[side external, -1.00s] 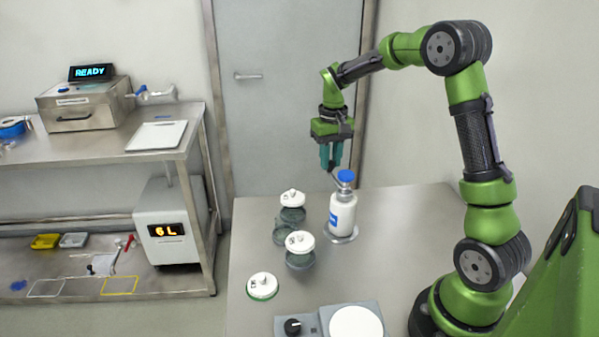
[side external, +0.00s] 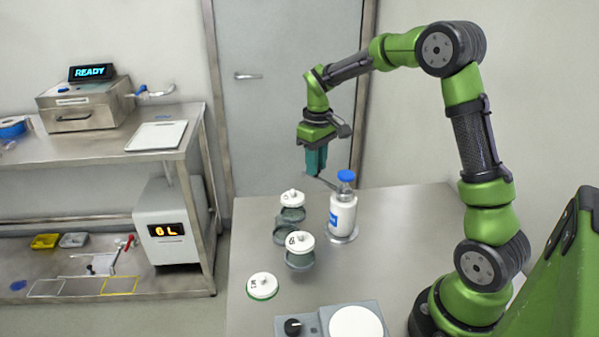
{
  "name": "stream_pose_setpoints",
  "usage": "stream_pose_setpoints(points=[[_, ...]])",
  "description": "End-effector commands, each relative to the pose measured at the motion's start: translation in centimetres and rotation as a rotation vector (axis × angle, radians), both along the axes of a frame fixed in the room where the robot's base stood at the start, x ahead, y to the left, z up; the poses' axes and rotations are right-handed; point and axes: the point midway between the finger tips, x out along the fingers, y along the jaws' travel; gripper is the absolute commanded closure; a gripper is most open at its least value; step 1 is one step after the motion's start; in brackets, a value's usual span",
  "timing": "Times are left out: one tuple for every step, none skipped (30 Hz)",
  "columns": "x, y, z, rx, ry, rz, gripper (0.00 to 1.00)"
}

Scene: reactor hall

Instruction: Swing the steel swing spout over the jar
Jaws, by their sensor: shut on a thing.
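A white bottle (side external: 342,214) with a blue cap and blue label stands upright on a round steel base. The thin steel swing spout (side external: 326,184) sticks out from its neck toward the left. My gripper (side external: 316,172) is shut on the spout's outer end, above and left of the bottle; the fingers hide part of it. Two grey jars with white lids stand left of the bottle: a rear jar (side external: 291,214) and a front jar (side external: 299,261). A low grey round piece (side external: 283,235) is partly hidden between them. I cannot tell which jar the task means.
A white lid-like disc with a green rim (side external: 262,286) lies at the front left of the steel table (side external: 400,220). A grey device with a black knob and round white plate (side external: 355,323) stands at the front edge. The table right of the bottle is clear.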

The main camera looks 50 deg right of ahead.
Motion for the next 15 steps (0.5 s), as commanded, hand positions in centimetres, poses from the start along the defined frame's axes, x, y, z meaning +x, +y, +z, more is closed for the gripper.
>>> stream_pose_setpoints(points=[[0.1, 0.5, 0.1, -0.001, -0.003, 0.046, 1.0], [0.1, 0.8, 0.1, -0.001, -0.003, 0.075, 1.0], [0.2, 1.1, 0.1, 0.0, -0.003, 0.113, 1.0], [0.2, 1.4, 0.1, 0.0, -0.003, 0.141, 1.0], [0.1, 1.7, 0.1, 0.0, -0.003, 0.17, 1.0], [0.1, 2.0, 0.1, 0.0, -0.003, 0.208, 1.0], [0.1, 2.3, 0.1, 0.0, -0.003, 0.237, 1.0], [0.1, 2.6, 0.2, 0.0, -0.003, 0.264, 1.0], [0.0, 2.9, 0.2, 0.0, -0.004, 0.302, 1.0], [0.0, 3.2, 0.2, 0.0, -0.004, 0.332, 1.0], [-0.1, 3.5, 0.2, 0.0, -0.003, 0.36, 1.0], [-0.1, 3.8, 0.2, 0.0, -0.003, 0.397, 1.0], [-0.2, 4.1, 0.2, 0.0, -0.003, 0.425, 1.0], [-0.3, 4.3, 0.2, 0.0, -0.004, 0.454, 1.0], [-0.4, 4.6, 0.2, -0.001, -0.004, 0.491, 1.0]])
